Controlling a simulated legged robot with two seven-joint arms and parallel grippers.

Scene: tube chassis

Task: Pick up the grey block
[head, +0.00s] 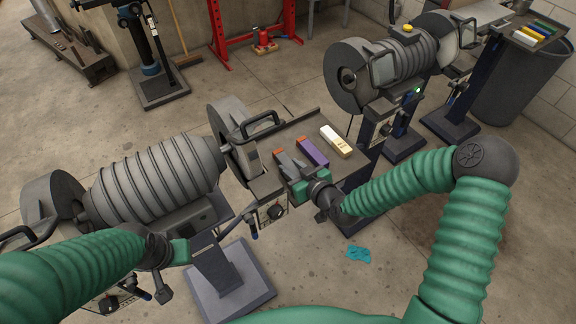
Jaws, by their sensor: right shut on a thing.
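The grey block (287,162) has an orange end and lies on a dark metal tray (262,183) beside the machine. My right gripper (299,180) reaches in from the right and is shut on the near end of the grey block. The gripper partly hides that end, and I cannot tell whether the block is clear of the tray. My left gripper (180,252) is low at the left, in front of the ribbed drum, away from the block. Its fingers are too unclear to tell open from shut.
A purple block (313,152) lies close beside the grey one. A white and yellow block (336,141) lies farther right on the tray. A grinder's ribbed drum (155,184) stands left of the tray; another machine (392,62) stands behind right. A teal cloth (358,254) lies on the floor.

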